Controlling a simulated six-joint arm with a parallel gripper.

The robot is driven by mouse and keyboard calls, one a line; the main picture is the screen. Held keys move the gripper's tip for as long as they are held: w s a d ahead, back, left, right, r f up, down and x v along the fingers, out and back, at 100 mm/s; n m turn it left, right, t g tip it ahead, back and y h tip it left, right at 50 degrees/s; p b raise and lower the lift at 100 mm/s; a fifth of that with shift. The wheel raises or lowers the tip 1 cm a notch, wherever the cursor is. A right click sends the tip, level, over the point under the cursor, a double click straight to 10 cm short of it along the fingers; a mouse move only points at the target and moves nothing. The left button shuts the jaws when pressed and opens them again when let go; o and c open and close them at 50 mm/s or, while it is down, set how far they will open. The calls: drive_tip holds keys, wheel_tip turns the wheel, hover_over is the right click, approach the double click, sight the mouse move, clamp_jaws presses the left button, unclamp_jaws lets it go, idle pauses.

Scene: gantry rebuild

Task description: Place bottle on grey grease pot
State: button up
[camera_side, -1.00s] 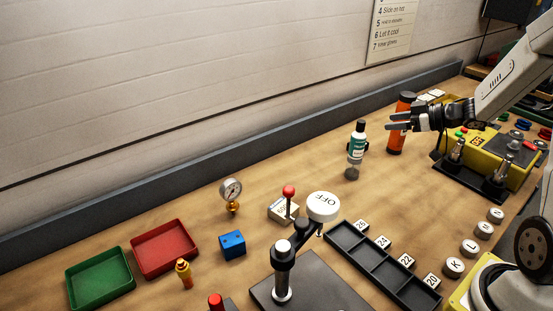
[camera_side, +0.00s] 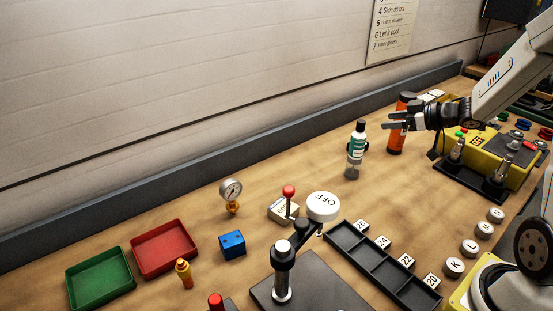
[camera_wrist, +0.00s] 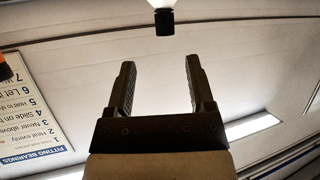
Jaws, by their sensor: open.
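The bottle (camera_side: 357,145) stands upright, pale with a green and white label and a black cap. A small grey form (camera_side: 352,173) shows directly below its label. I cannot tell whether this is the grey grease pot or the bottle's own lower part. My gripper (camera_side: 387,121) is open and empty, to the right of the bottle and apart from it, at about the height of its cap. In the wrist view the bottle (camera_wrist: 162,10) is cut off at the top edge, its black cap pointing down, beyond the open fingers (camera_wrist: 160,85).
An orange cylinder (camera_side: 397,140) stands close behind my gripper. A yellow control box (camera_side: 510,157) is to the right. Bench left of the bottle is clear.

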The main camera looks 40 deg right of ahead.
sight(362, 128)
drive_tip(key=a+h, duration=0.1)
drive_tip(key=w+a+f+m+h, duration=0.1)
drive_tip(key=w+a+g+h, duration=0.1)
drive_tip(key=shift+a+f+m+h, duration=0.15)
drive_tip(key=shift+a+m+h, duration=0.15)
drive_tip(key=shift+m, duration=0.1)
drive_tip(key=s+a+f+m+g, duration=0.1)
drive_tip(key=s+a+f+g, duration=0.2)
drive_tip(key=s+a, duration=0.4)
drive_tip(key=s+a+f+m+g, duration=0.1)
drive_tip(key=s+a+f+g, duration=0.3)
drive_tip(key=s+a+g, duration=0.2)
drive_tip(key=shift+s+a, duration=0.45)
drive_tip(key=shift+a, duration=0.8)
